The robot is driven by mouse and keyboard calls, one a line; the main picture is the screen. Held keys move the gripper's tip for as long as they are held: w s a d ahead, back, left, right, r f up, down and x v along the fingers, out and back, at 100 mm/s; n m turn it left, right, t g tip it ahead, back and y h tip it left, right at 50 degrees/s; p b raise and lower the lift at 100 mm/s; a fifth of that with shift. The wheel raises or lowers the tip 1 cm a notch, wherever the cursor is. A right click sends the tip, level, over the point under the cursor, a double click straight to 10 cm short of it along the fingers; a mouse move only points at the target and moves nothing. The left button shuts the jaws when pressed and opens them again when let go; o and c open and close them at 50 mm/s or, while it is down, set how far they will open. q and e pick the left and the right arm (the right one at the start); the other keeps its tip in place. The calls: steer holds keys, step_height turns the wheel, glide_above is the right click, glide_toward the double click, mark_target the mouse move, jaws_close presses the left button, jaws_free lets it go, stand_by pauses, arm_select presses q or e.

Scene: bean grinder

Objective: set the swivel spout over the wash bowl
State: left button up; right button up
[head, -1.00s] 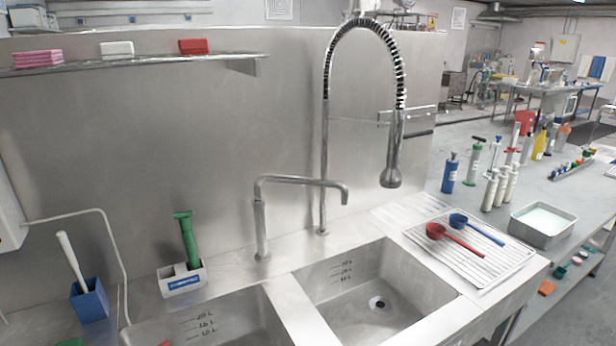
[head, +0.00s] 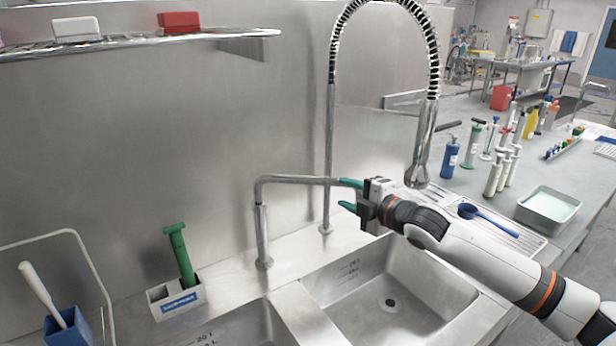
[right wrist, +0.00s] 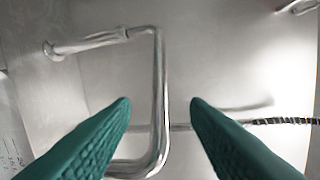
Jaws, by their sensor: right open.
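The swivel spout (head: 300,180) is a bent steel tube on a post behind the two sink bowls. Its arm reaches right, above the back edge of the right bowl (head: 385,285). Part of the left bowl (head: 235,325) shows at the bottom; I cannot tell which one is the wash bowl. My right gripper (head: 347,194), with green fingers, is open at the spout's outer end, which it partly hides. In the right wrist view the spout tube (right wrist: 161,90) lies between the two open fingers (right wrist: 160,103), with no clear contact. My left gripper is not in view.
A holder (head: 175,298) with a green-handled tool stands left of the spout.

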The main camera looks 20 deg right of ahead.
mark_target(321, 182)
steer(key=p+x, duration=0.2)
steer(key=x, duration=0.5)
steer(key=shift+a+r, duration=0.15)
steer(key=p+x, duration=0.1)
steer(key=x, duration=0.2)
steer(key=shift+w, duration=0.3)
steer(key=shift+w+a+f, duration=0.1)
steer(key=shift+w+f, duration=0.1)
steer(key=shift+f, duration=0.1)
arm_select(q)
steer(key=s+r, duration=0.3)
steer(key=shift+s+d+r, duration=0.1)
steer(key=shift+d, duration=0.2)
arm_select(e)
steer(key=shift+s, duration=0.1)
jaws_close()
